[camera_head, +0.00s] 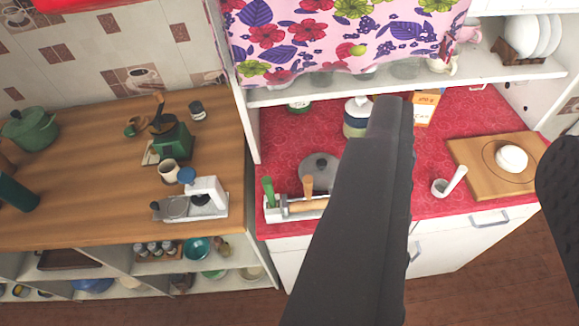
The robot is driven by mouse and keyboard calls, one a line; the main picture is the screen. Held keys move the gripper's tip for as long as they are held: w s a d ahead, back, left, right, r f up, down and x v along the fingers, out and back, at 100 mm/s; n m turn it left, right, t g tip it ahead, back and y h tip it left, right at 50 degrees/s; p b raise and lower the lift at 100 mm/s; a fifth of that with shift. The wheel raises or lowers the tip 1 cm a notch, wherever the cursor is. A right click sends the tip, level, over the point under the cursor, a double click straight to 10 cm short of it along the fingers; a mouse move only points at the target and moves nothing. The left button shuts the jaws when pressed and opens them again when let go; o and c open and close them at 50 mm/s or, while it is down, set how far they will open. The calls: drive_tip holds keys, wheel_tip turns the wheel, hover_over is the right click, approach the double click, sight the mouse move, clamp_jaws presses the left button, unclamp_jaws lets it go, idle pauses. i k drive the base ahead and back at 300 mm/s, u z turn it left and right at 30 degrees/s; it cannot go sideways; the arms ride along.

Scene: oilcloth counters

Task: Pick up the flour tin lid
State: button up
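A grey round lid-like disc with a dark knob (318,165) lies on the red oilcloth, left of my near finger; I cannot tell if it is the flour tin lid. A pale canister with a dark band (355,122) stands behind it, partly hidden by the finger; its top looks white. My gripper (475,124) shows as a large dark finger in the middle and a dark finger at the right edge. They are wide apart, with nothing held between them. The gripper appears above the counter, apart from these things.
The red counter (285,140) also holds a utensil box (290,216), an orange-white carton (425,106), a mortar with pestle (448,183) and a board (483,178) with a white round item. A shelf (310,94) overhangs the back. A wooden counter (90,200) stands left.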

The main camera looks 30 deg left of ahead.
sight(323, 166)
drive_tip(key=u, duration=0.15)
drive_tip(key=i, duration=0.3)
drive_tip(key=z, duration=0.2)
drive_tip(key=k, duration=0.65)
drive_tip(key=z, duration=0.55)
drive_tip(key=i, duration=1.45)
drive_tip(key=u, duration=0.4)
